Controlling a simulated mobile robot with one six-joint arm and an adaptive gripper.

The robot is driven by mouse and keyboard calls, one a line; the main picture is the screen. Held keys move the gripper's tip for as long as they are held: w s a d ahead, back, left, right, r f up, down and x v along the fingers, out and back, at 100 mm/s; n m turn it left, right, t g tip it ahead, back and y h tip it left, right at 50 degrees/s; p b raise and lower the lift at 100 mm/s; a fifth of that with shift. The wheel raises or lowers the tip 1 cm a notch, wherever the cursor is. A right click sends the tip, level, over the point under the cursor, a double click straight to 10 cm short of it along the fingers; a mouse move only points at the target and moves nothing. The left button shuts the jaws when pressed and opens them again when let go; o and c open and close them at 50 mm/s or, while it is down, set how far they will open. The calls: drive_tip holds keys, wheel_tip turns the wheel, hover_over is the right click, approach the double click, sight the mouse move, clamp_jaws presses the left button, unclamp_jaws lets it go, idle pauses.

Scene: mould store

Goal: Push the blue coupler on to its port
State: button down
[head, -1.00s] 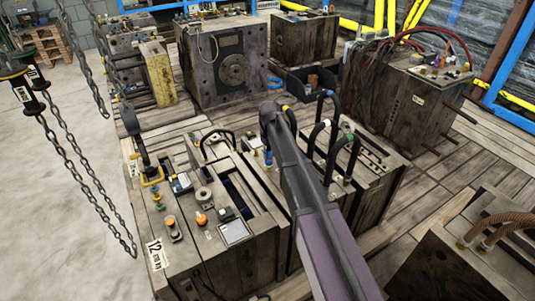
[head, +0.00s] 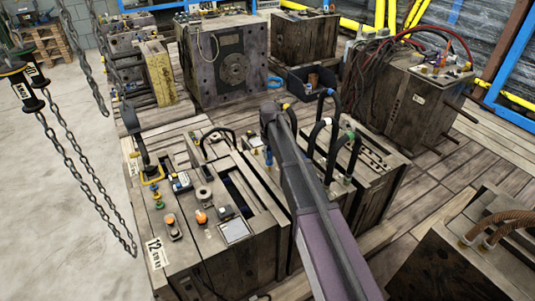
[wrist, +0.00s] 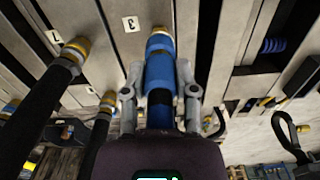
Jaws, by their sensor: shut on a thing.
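In the wrist view, the blue coupler (wrist: 160,72) sits between the two grey fingers of my gripper (wrist: 160,92), which is shut on it. A brass-coloured port (wrist: 160,34) shows at the coupler's far end, beside a label reading 3. The coupler is in line with the port and close against it; I cannot tell whether it is fully seated. In the head view, a small blue part of the coupler (head: 268,157) shows below the end of my arm; the fingers are hidden there.
Black hoses with brass ends (wrist: 74,52) stand close left of my gripper in the wrist view. Tools and small parts, including an orange-topped one (head: 201,216), lie on the mould top. Chains (head: 85,175) hang at the left. Other moulds (head: 230,65) stand behind.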

drive_tip(key=shift+f+b, duration=0.85)
drive_tip(key=shift+f, duration=0.05)
idle(2.3)
drive_tip(key=shift+c, duration=1.5)
unclamp_jaws()
drive_tip(key=s+d+m, duration=0.1)
drive_tip(key=s+d, duration=0.3)
drive_tip(key=s+d+m, duration=0.1)
drive_tip(key=s+d, duration=0.3)
drive_tip(key=s, duration=0.1)
drive_tip(key=s+d+m, duration=0.1)
drive_tip(key=s+d, duration=0.3)
drive_tip(key=s, duration=0.1)
drive_tip(key=shift+s+d, duration=0.2)
drive_tip(key=shift+d, duration=0.15)
drive_tip(key=s+d+m, duration=0.3)
drive_tip(key=s+d, duration=0.4)
drive_tip(key=s, duration=0.5)
wheel_tip(320, 180, up, 25)
drive_tip(key=p, duration=2.5)
